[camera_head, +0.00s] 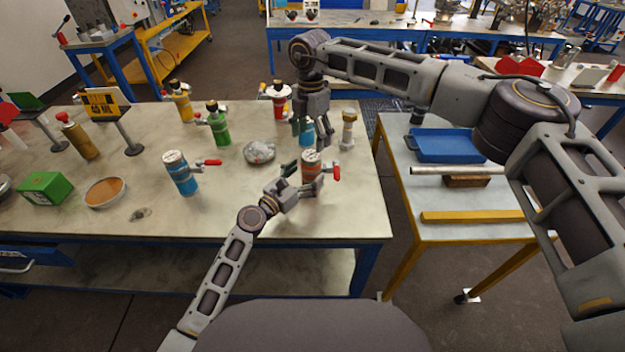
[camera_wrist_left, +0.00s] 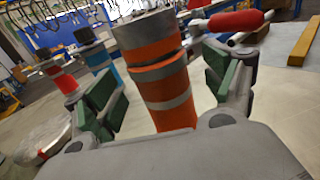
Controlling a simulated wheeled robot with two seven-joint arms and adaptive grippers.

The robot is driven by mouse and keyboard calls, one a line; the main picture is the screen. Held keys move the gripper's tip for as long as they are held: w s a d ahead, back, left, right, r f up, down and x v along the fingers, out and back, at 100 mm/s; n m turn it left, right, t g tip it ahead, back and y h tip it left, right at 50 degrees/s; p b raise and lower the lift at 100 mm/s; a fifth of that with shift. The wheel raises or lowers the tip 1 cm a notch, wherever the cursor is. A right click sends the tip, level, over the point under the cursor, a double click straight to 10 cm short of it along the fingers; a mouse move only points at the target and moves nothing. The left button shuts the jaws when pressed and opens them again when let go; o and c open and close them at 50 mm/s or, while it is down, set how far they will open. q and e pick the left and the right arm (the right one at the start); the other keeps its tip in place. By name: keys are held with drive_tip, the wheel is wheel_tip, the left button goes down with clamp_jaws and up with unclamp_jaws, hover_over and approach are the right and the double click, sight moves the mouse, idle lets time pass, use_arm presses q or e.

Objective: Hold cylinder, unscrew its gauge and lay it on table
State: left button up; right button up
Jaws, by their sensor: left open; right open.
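An orange cylinder with grey bands (camera_head: 309,168) stands upright near the table's front right. It has a pale round top and a red-handled valve on its right side. My left gripper (camera_head: 302,182) is open at this cylinder. In the left wrist view the orange cylinder (camera_wrist_left: 163,75) stands between the green-padded fingers (camera_wrist_left: 165,95), with gaps visible on both sides. My right gripper (camera_head: 303,132) is open and points down above and behind the cylinder, near a blue cylinder (camera_head: 307,136) that it partly hides. I cannot tell clearly which part of the orange cylinder's top is the gauge.
Another blue cylinder with a red handle (camera_head: 181,174) stands to the left. A pale fitting (camera_head: 348,130) stands at right. The table's front middle (camera_head: 240,205) is free.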

use_arm(q)
drive_tip(key=shift+w+d, duration=0.4)
drive_tip(key=shift+w, duration=0.1)
drive_tip(key=shift+c, duration=0.2)
